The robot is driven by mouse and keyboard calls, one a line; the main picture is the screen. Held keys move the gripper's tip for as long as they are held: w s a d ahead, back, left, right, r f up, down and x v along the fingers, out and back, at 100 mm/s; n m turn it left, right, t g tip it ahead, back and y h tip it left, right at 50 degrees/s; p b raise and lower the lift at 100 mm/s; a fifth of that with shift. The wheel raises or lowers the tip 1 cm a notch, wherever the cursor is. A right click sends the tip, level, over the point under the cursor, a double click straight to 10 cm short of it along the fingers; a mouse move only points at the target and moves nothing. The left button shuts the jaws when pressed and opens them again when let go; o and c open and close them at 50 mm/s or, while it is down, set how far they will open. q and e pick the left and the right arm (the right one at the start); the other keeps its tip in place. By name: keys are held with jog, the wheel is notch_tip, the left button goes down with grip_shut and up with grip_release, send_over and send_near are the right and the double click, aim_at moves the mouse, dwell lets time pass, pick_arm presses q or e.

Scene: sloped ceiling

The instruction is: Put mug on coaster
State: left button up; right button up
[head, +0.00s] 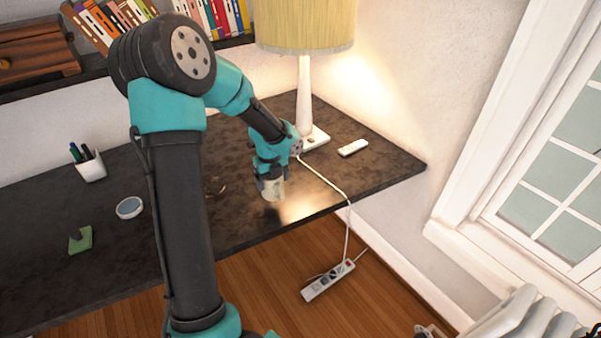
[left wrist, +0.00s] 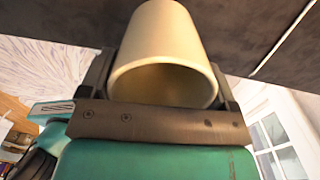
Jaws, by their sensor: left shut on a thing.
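My left gripper (head: 271,180) is shut on a cream mug (head: 273,190) near the front edge of the dark desk (head: 240,225), below and left of the lamp. In the left wrist view the mug (left wrist: 165,45) sits between the two fingers (left wrist: 162,90), its open rim facing the camera. I cannot tell whether the mug touches the desk. A round, pale-rimmed disc with a blue-grey middle, which looks like the coaster (head: 129,208), lies on the desk to the left, beyond my upright arm link. Nothing is seen on it. My right gripper is not in view.
A lamp (head: 306,100) stands at the back right, with a white remote (head: 353,148) beside it. A pen cup (head: 90,166) and a green item (head: 80,240) are at the left. The lamp's cord (head: 348,225) drops over the desk's front edge to a power strip (head: 328,280).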

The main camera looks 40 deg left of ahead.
pick_arm(q)
jog(key=shift+w+d, duration=0.2)
jog(key=w+a+f, duration=0.1)
jog(key=w+a, duration=0.9)
jog(key=a, duration=0.2)
jog(key=shift+w+f, duration=0.2)
jog(key=shift+w, duration=0.15)
jog(key=shift+f, duration=1.8)
jog(key=shift+f, duration=0.1)
jog(key=o, duration=0.9)
jog(key=shift+o, duration=0.2)
